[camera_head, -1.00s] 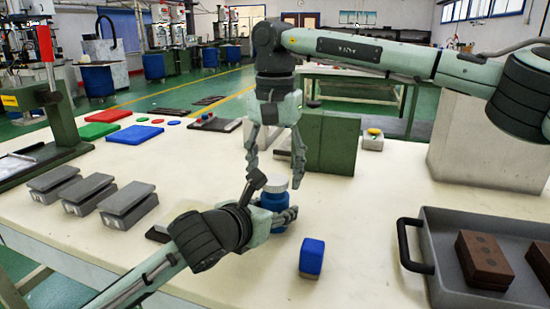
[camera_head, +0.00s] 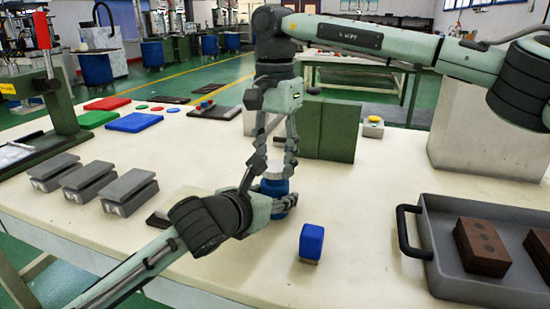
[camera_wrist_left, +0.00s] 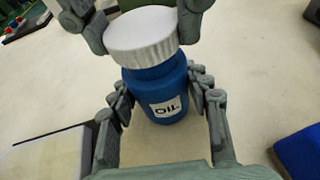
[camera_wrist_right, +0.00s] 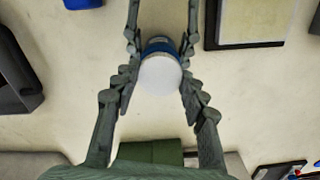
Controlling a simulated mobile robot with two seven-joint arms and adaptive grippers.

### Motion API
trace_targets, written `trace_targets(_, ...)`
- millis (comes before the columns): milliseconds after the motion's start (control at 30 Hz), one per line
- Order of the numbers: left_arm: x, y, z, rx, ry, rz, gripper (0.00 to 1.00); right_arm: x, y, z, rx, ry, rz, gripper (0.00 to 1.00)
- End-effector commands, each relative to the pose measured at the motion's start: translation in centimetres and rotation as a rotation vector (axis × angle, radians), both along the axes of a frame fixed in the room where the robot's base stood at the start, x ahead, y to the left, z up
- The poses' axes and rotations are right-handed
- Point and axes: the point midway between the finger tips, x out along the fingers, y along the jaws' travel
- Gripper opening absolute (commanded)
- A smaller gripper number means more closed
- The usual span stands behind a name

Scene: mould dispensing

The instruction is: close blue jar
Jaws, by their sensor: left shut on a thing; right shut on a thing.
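The blue jar (camera_head: 281,187) with an "OIL" label stands upright on the table. Its body also shows in the left wrist view (camera_wrist_left: 157,92). A white ribbed lid (camera_wrist_left: 142,38) sits on the jar's mouth; I cannot tell whether it is screwed tight. My left gripper (camera_head: 270,196) is shut on the jar's body from the left and front. My right gripper (camera_head: 275,166) points down from above and is shut on the lid. The right wrist view shows the lid's round white top (camera_wrist_right: 160,76) between its fingers.
A blue block (camera_head: 312,241) stands right of the jar. A grey tray (camera_head: 424,220) with brown blocks is at the right. Several grey wedge-shaped pieces (camera_head: 128,190) stand at the left. A green block (camera_head: 330,130) stands behind the jar.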

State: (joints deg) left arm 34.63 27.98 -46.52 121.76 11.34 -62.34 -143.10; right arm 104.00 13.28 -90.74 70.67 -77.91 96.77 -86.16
Motion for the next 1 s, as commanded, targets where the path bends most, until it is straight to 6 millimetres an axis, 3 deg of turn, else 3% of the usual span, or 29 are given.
trace_targets(800,0.02,0.02,0.01,0.0,0.0,0.001,0.0,-0.05,0.03,-0.15,-0.001,0.001,-2.134,0.08)
trace_targets(1000,0.02,0.02,0.01,0.0,0.0,0.001,0.0,-0.05,0.04,-0.17,-0.001,0.0,-2.594,0.08)
